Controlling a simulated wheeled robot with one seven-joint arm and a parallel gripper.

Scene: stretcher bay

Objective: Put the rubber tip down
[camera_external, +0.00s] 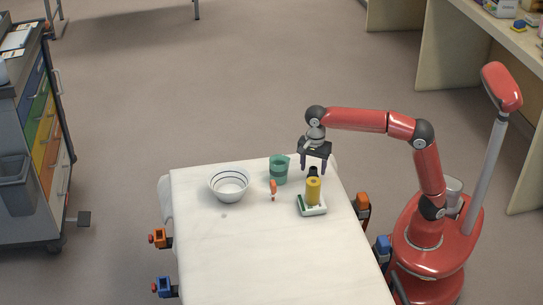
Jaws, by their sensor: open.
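A small black piece (313,171), which looks like the rubber tip, shows just behind the top of a yellow cylinder at the far right part of the white-covered table (250,255). Its lower part is hidden by the cylinder, so I cannot tell what it rests on. My gripper (313,168) points down above the table's far right corner. Its two dark fingers are apart and open, with the black piece showing low between them. I cannot tell whether either finger touches it.
The table's near half is clear. A drawer cart (35,130) stands left.

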